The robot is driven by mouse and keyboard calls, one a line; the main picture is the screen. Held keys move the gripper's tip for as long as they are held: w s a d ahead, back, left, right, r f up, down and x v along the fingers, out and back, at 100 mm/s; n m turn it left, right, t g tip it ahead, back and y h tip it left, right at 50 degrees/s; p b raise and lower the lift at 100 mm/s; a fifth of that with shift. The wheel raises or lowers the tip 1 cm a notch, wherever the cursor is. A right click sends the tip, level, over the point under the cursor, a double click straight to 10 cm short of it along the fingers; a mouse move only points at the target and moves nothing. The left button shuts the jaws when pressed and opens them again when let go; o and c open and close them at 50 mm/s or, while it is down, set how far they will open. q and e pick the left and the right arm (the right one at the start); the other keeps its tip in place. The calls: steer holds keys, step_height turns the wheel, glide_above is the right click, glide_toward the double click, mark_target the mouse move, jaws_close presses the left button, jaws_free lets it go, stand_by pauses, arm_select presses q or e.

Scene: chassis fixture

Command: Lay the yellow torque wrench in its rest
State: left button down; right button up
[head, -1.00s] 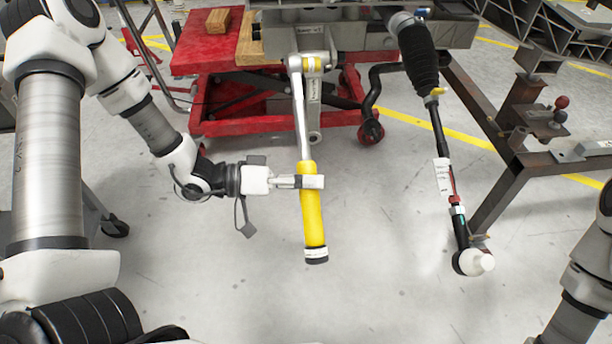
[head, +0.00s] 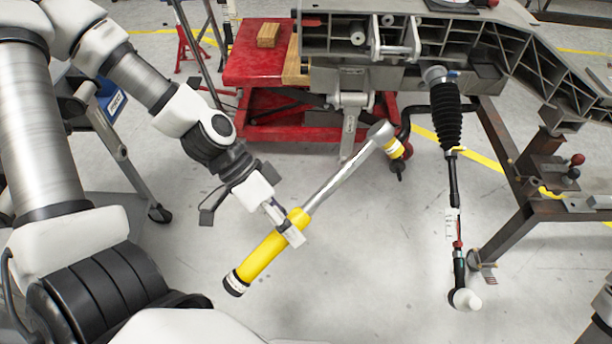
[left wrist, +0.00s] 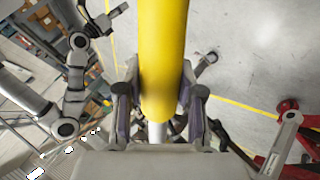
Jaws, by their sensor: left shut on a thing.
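The yellow torque wrench (head: 262,258) has a yellow handle with a black end cap and a long silver shaft. It hangs diagonally above the floor, its ratchet head at the upper right. My left gripper (head: 288,229) is shut on the upper part of the handle. In the left wrist view the yellow handle (left wrist: 162,45) runs between the fingers of my left gripper (left wrist: 160,100). My right gripper (left wrist: 106,20) seems to show small in the left wrist view; its jaws are unclear. I cannot make out the wrench's rest.
A grey chassis frame (head: 400,78) spans the back, with a steering rod and black bellows (head: 447,115) hanging from it. A red lift table (head: 252,65) with a wooden block (head: 269,35) stands behind. A steel bench (head: 560,205) is at right. Floor below the wrench is clear.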

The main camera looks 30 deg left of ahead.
arm_select(q)
steer(key=shift+s+a+r+y+p, duration=0.1)
steer(key=shift+a+r+y+p, duration=0.3)
steer(key=shift+a+r+p, duration=0.25)
steer(key=w+a+r+n+y+p, duration=0.3)
steer(key=a+r+n+y+p, duration=0.1)
steer(key=a+p, duration=0.4)
steer(key=w+a+r+n+g+y+p, duration=0.1)
steer(key=w+a+r+n+y+p, duration=0.3)
steer(key=a+p, duration=0.5)
steer(key=shift+w+a+r, duration=0.25)
steer(key=shift+a+r, duration=0.55)
steer(key=shift+r, duration=0.15)
steer(key=shift+s, duration=0.1)
